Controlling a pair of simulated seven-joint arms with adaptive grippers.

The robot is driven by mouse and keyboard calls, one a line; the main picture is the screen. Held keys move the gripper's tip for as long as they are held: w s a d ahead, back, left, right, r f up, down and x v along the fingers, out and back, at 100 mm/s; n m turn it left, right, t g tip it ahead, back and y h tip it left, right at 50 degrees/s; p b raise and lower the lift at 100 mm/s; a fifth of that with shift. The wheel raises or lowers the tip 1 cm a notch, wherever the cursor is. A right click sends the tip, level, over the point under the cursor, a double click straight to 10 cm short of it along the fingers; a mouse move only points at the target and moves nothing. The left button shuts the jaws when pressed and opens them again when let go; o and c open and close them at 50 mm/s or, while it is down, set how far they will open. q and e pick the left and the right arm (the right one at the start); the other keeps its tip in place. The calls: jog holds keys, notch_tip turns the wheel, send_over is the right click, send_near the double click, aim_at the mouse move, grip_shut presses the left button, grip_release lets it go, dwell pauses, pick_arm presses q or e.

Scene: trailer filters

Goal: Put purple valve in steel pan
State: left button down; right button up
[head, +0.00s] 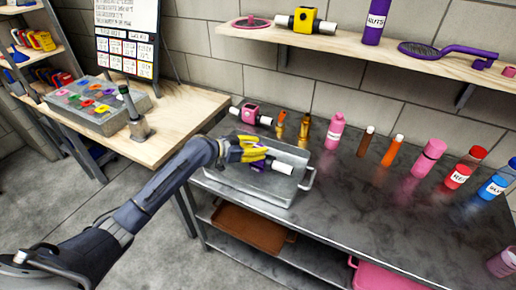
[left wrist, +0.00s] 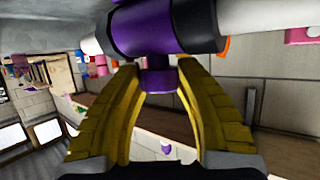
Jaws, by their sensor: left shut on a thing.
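The purple valve (head: 260,164) has a dark band and white pipe ends. It is over the inside of the steel pan (head: 242,188) in the head view; whether it touches the pan floor I cannot tell. My left gripper (head: 257,150) has yellow fingers and reaches in from the left, just above the valve and partly covering it. In the left wrist view the valve (left wrist: 165,32) lies across the top, and the fingers (left wrist: 158,78) close on its short purple stem. The pan sits on the dark metal table. My right gripper is not in view.
A pink valve (head: 250,114) and small orange-brown bottles stand behind the pan. A pink bottle (head: 335,131) and several other bottles line the table to the right. A wooden bench (head: 178,115) with a tray is at left. A wall shelf (head: 340,42) hangs above.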

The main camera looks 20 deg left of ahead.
pick_arm(q)
jog(key=shift+f, duration=0.15)
jog(key=c, duration=0.9)
grip_release()
jog(key=shift+s+a+r, duration=0.1)
jog(key=shift+a+r, duration=0.05)
jog(key=shift+r, duration=0.05)
jog(key=v, duration=1.1)
jog(key=shift+s+a+r, duration=0.1)
jog(key=shift+s+a, duration=0.05)
jog(key=shift+s, duration=0.1)
